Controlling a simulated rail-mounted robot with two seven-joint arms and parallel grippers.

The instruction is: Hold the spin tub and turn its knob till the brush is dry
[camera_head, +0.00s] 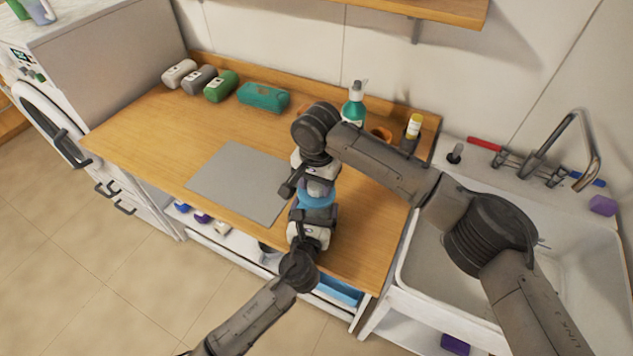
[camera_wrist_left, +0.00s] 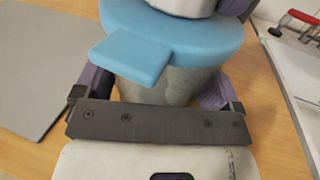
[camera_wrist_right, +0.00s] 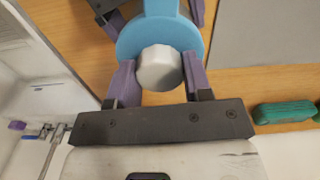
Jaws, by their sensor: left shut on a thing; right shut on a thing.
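The spin tub stands on the wooden counter at the front; its blue lid (camera_head: 314,199) shows between my two grippers. In the left wrist view the lid (camera_wrist_left: 170,40) has a flat tab and the grey tub body (camera_wrist_left: 165,85) is below it. My left gripper (camera_head: 313,216) is shut around the body, with a purple finger on each side. My right gripper (camera_head: 317,180) comes from above and is shut on the pale grey knob (camera_wrist_right: 159,68), its fingers on both sides. The brush and the inside of the tub are hidden.
A grey mat (camera_head: 238,182) lies left of the tub. A teal case (camera_head: 263,97) and several rolled items line the back wall. A green pump bottle (camera_head: 353,107) and a dark holder (camera_head: 410,137) stand behind my right arm. A sink (camera_head: 570,245) is at the right.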

